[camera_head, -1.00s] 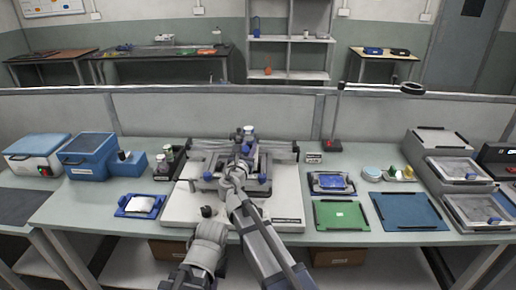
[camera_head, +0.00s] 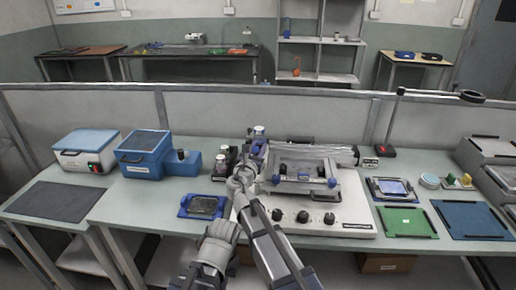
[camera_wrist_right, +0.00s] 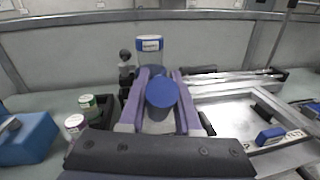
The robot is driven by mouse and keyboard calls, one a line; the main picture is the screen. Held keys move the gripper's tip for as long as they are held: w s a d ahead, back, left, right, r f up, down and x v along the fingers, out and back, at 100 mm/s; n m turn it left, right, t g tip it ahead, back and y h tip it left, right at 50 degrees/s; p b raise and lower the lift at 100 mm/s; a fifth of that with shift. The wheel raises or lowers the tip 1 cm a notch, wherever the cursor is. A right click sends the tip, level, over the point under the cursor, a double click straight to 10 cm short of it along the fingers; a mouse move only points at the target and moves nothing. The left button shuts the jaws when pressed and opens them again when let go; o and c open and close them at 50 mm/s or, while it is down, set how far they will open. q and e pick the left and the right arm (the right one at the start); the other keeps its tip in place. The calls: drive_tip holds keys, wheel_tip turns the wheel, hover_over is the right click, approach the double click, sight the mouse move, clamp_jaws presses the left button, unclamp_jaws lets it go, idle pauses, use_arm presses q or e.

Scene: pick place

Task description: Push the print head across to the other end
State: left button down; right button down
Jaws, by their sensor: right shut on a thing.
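The printer (camera_head: 352,214) is a white base with dark knobs in front, a metal frame (camera_head: 345,188) and a rail across the back. The print head (camera_head: 258,130) has a blue-banded clear canister (camera_wrist_right: 149,50) and a blue-topped round handle (camera_wrist_right: 162,92). It stands at the left end of the rail. My right gripper (camera_head: 257,148) is shut on the handle; in the right wrist view its fingers (camera_wrist_right: 160,85) stand either side of it. My forearm hides part of the printer's left side. My left gripper is not in view.
Small jars (camera_wrist_right: 88,103) in a dark holder and a blue box (camera_head: 146,152) stand left of the print head. A blue tray (camera_head: 203,206) lies at the printer's front left. A green mat (camera_head: 408,222) and a blue mat (camera_head: 472,220) lie to the right.

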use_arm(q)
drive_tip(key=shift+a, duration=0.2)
use_arm(e)
drive_tip(key=shift+a, duration=0.25)
drive_tip(key=shift+a, duration=0.1)
drive_tip(key=c, duration=0.6)
unclamp_jaws()
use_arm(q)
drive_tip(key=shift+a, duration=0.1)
